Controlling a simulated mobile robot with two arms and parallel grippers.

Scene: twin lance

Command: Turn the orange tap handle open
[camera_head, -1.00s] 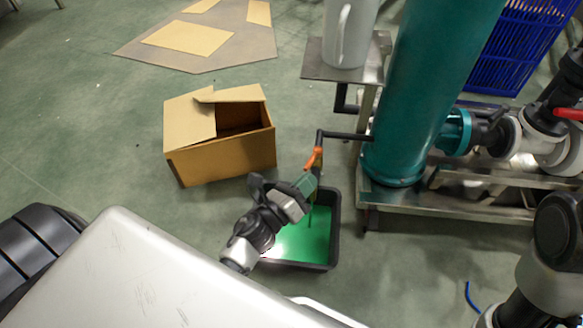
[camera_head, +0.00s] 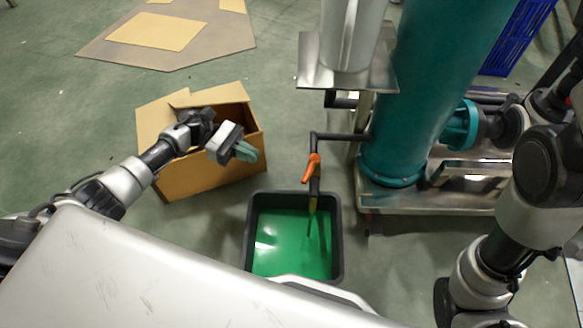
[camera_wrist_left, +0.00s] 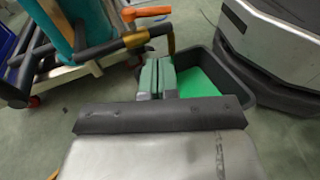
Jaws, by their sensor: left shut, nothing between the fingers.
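The orange tap handle (camera_head: 312,168) sits on a black pipe (camera_head: 342,136) that comes off the teal column. It slants down and left beside the tap body. It also shows at the top of the left wrist view (camera_wrist_left: 150,12). The tap's spout (camera_head: 313,204) points down over a black tray (camera_head: 248,230) of green liquid. A thin dark streak shows below the spout; I cannot tell if it is a stream or a reflection. My left gripper (camera_head: 246,151) is shut and empty, left of the handle and apart from it, over the cardboard box. My right gripper is out of view.
The open cardboard box (camera_head: 205,172) stands on the floor left of the tray. The teal column (camera_head: 425,90) and its metal frame stand to the right. A grey jug (camera_head: 345,35) stands on a metal shelf (camera_head: 312,72) above the tap. Open floor lies between box and tray.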

